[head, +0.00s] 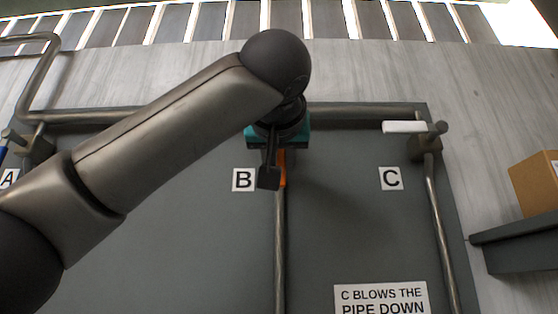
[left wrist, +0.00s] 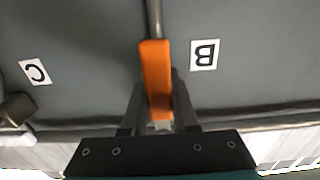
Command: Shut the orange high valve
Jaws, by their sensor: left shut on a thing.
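The orange valve handle (head: 282,170) is on the middle pipe beside the B label, mostly hidden behind my left gripper in the head view. In the left wrist view the orange handle (left wrist: 156,80) lies lengthwise in line with the pipe (left wrist: 153,18). My left gripper (head: 270,180) reaches it from the left. The left wrist view shows the two fingers of my left gripper (left wrist: 159,110) on either side of the handle, shut on it. My right gripper is in neither view.
A white valve handle (head: 404,127) sits crosswise on the pipe by label C (head: 391,179). A blue handle (head: 3,154) shows at the left edge near label A. A sign (head: 382,299) reads "C blows the pipe down". A cardboard box (head: 535,184) stands on a dark shelf (head: 520,240) at right.

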